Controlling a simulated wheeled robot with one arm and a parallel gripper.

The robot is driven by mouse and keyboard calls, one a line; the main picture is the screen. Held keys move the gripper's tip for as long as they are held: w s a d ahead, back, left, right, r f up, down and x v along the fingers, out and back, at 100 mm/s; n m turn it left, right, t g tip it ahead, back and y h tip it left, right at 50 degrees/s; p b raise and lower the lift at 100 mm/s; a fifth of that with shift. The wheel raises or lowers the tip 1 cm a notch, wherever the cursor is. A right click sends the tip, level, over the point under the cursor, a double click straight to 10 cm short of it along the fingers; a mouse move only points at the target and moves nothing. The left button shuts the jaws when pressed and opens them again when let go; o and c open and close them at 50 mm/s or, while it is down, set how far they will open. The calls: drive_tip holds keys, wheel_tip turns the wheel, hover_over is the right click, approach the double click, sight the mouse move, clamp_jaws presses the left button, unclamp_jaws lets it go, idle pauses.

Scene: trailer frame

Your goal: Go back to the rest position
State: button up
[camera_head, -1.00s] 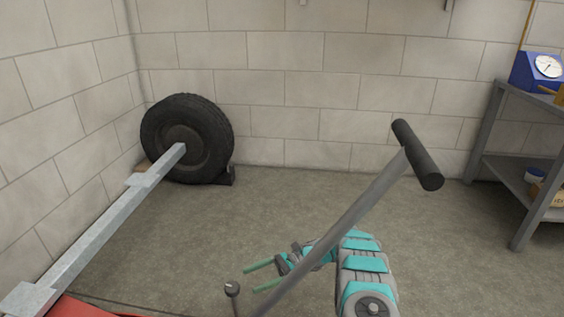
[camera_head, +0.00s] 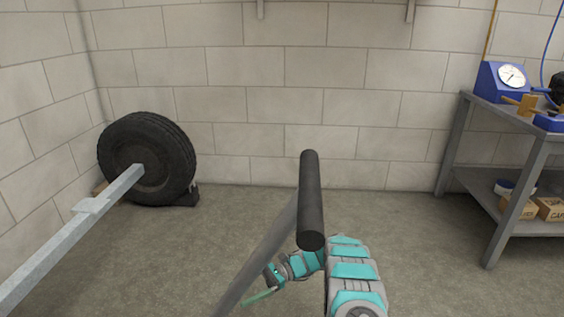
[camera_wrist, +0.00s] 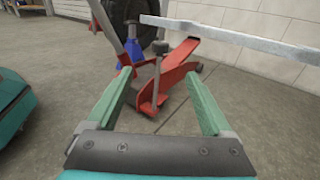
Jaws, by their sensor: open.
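My gripper (camera_wrist: 158,76) is open and empty in the wrist view, its two green fingers wide apart. In the head view my teal and grey arm is at the bottom centre, with one green finger (camera_head: 259,297) showing low beside the grey rod. The red jack (camera_wrist: 182,73) shows beyond the fingertips in the wrist view, with an upright metal post in front of it. The gap between the fingers lines up with this post, but nothing is held.
A grey rod with a black grip (camera_head: 311,200) rises in front of my arm. The trailer bar (camera_head: 70,240) and a black tyre (camera_head: 147,158) are at left. A metal shelf (camera_head: 540,150) stands at right. A blue stand (camera_wrist: 128,45) is near the jack. Floor between is clear.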

drive_tip(key=s+d+r+n+t+h+p, duration=0.1)
drive_tip(key=s+d+r+n+h, duration=0.2)
drive_tip(key=s+r, duration=0.6)
drive_tip(key=s+d+r+n+t+h+p, duration=0.1)
drive_tip(key=s+d+r+n+h, duration=0.3)
drive_tip(key=r, duration=0.9)
drive_tip(key=s+d+r+n+t+h+p, duration=0.1)
drive_tip(key=s+d+r+n+t+h, duration=0.1)
drive_tip(key=s+d, duration=0.7)
drive_tip(key=s+d+r+n+t+h+p, duration=0.2)
drive_tip(key=s+d+h, duration=0.4)
drive_tip(key=s, duration=1.1)
drive_tip(key=d+r+t, duration=0.1)
drive_tip(key=d+r, duration=0.1)
drive_tip(key=d, duration=0.2)
drive_tip(key=shift+d+r+n, duration=0.15)
drive_tip(key=shift+n, duration=0.15)
